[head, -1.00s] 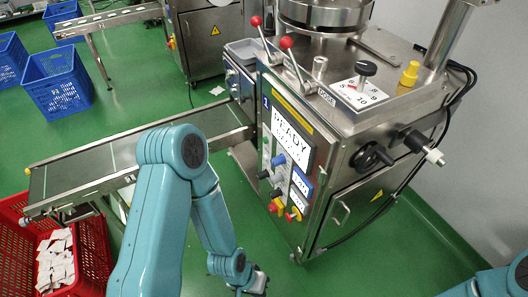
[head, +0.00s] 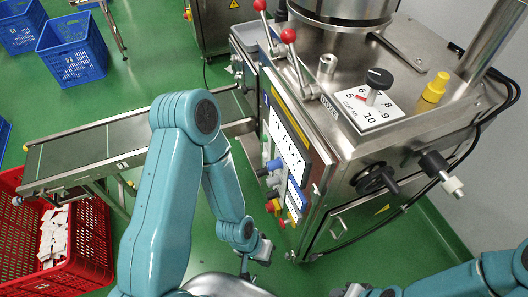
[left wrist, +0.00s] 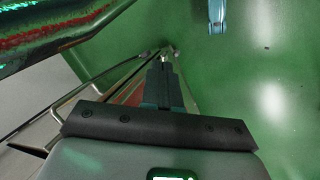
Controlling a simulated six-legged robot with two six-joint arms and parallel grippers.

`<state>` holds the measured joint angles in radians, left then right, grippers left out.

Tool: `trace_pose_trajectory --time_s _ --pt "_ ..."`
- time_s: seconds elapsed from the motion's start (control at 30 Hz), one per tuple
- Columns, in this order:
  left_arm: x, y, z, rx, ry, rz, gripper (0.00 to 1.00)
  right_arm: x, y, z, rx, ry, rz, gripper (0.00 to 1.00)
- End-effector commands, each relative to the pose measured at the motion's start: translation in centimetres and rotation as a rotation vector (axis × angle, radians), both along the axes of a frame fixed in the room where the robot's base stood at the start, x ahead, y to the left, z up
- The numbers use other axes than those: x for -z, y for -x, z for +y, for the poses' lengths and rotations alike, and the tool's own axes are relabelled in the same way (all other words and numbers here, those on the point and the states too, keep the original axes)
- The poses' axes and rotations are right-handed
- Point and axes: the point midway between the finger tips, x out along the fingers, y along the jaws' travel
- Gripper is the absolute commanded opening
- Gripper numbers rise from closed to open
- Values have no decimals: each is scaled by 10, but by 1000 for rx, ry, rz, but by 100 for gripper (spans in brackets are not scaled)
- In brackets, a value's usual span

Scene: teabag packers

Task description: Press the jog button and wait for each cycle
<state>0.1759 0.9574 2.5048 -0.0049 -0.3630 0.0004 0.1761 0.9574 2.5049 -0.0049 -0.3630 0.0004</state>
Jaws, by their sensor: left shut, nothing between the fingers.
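The packing machine's slanted control panel (head: 290,150) faces me in the head view, with a lit white display (head: 288,143). Below the display are a blue knob (head: 273,164), black knobs and red and yellow controls (head: 272,206). I cannot tell which is the jog button, as the labels are too small. My left gripper (left wrist: 165,60) is shut and empty in the left wrist view, pointing past metal rods above green floor. In the head view my left wrist is low, left of and apart from the panel. My right arm enters at the lower right; its fingers are out of frame.
A conveyor (head: 95,152) runs left from the machine. A red crate (head: 92,262) of white teabags stands below its end. Blue crates (head: 75,50) stand at upper left. Red-knobbed levers (head: 289,35), a dial (head: 378,78) and a side handwheel (head: 376,180) jut from the machine.

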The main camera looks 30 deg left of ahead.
Motion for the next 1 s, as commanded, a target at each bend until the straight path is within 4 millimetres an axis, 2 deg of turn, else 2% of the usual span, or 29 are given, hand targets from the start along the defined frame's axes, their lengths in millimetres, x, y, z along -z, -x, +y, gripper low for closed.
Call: trace_pose_trajectory --time_s 0.27,0.37,0.47,0.57,0.7,0.83,0.9,1.0 --pt "1 0 0 0 0 0 0 1 0 0 0 0 0 43" --pt "11 -9 4 3 -3 -34 0 13 0 0 1 0 -1 43" --pt "36 -36 17 16 -19 -144 0 46 -1 -1 4 0 -2 43" --pt "67 -81 43 50 -64 -335 0 95 -2 -2 9 2 -3 43" --pt "91 -151 97 109 -192 -648 0 166 -5 -4 18 4 -7 43" --pt "96 -198 152 174 -367 -912 0 228 -7 -7 26 4 -11 43" --pt "92 -216 181 212 -476 -1037 0 259 -8 -8 31 6 -14 43" --pt "81 -232 216 264 -632 -1183 0 296 -10 -9 36 7 -16 43"
